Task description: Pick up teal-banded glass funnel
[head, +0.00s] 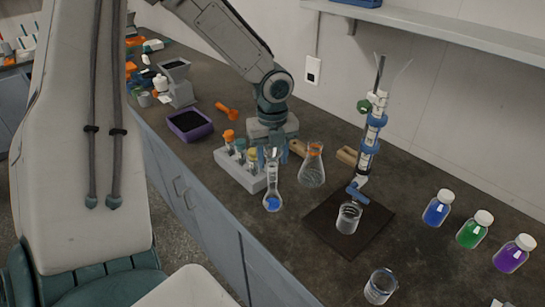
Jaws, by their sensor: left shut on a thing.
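My left gripper (272,152) points down over the middle of the counter, its fingers shut around the neck of a long-necked glass flask (273,188) with blue liquid at its bottom. I cannot tell whether the flask touches the counter. A clear flared glass piece like a funnel (392,75) sits at the top of an upright column with blue fittings (369,140). I cannot make out a teal band on any glass funnel. My right gripper is not in view.
A tube rack (240,175) stands left of the flask, a conical flask (312,167) to its right. A beaker (348,219) stands on a dark mat (325,228) below the column. Blue (437,212), green (472,233) and purple (510,257) bottles stand right; another beaker (380,288) is in front.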

